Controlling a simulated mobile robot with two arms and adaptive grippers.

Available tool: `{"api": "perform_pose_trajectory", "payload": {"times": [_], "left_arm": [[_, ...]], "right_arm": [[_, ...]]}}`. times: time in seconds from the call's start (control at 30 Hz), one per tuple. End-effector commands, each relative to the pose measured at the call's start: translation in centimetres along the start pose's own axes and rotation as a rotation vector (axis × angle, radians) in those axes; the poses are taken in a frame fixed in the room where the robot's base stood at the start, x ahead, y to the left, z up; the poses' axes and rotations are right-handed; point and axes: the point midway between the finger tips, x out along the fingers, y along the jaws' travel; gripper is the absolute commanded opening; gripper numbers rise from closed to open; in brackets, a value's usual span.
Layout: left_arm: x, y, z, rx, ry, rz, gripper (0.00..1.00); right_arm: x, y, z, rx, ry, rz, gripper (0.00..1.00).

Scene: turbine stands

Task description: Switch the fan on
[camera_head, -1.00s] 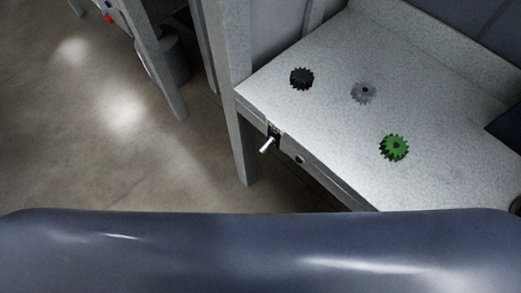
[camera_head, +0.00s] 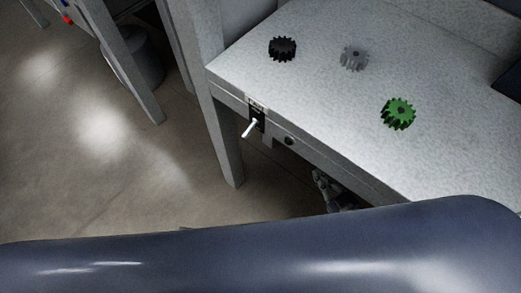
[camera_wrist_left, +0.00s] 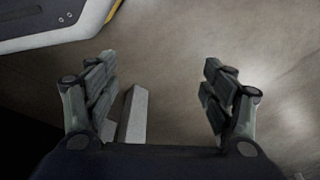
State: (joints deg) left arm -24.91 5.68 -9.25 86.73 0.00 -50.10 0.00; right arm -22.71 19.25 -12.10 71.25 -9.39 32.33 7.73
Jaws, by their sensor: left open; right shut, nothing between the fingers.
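A switch with a pale lever (camera_head: 250,128) sits on the front edge of the grey table, near its left corner. The lever sticks out and down to the left. A round dark knob (camera_head: 289,141) sits just right of it. My right gripper (camera_head: 328,187) shows small and dark below the table's front edge, right of and lower than the lever and apart from it. It is shut and empty, partly hidden by my arm. My left gripper (camera_wrist_left: 160,62) is open and empty in the left wrist view, over the floor. I cannot make out a fan.
On the table (camera_head: 300,90) lie a black gear (camera_head: 283,49), a grey gear (camera_head: 354,58) and a green gear (camera_head: 398,113). A table leg (camera_head: 213,135) stands below the left corner. Open floor (camera_head: 95,150) lies to the left.

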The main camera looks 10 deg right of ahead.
Motion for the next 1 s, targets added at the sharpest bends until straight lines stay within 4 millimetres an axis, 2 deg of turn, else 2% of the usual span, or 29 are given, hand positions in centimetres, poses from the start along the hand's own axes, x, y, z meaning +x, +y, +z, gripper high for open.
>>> {"api": "perform_pose_trajectory", "payload": {"times": [0.03,0.1,0.23,0.4,0.5,0.7,1.0], "left_arm": [[0.1,-0.1,-0.8,-0.001,0.013,-0.001,0.75],[-0.8,-0.1,-1.9,-0.003,0.023,-0.002,0.75],[-2.8,-0.2,-3.5,-0.007,0.04,-0.005,0.75],[-5.7,-0.4,-4.8,-0.01,0.062,-0.008,0.75],[-7.3,-0.5,-5.2,-0.012,0.072,-0.01,0.75],[-9.4,-0.6,-5.5,-0.014,0.083,-0.012,0.75],[-10.1,-0.6,-5.5,-0.014,0.085,-0.013,0.75]], "right_arm": [[0.5,-0.1,-1.3,-0.02,0.08,-0.021,0.0],[0.6,-0.4,-4.2,-0.044,0.196,-0.054,0.0],[-0.1,-1.5,-9.4,-0.083,0.406,-0.128,0.0],[-2.7,-3.6,-15.2,-0.125,0.66,-0.24,0.0],[-4.5,-4.7,-17.6,-0.141,0.778,-0.301,0.0],[-7.1,-6.2,-20.4,-0.159,0.918,-0.38,0.0],[-7.8,-6.4,-21.1,-0.161,0.947,-0.397,0.0]]}}
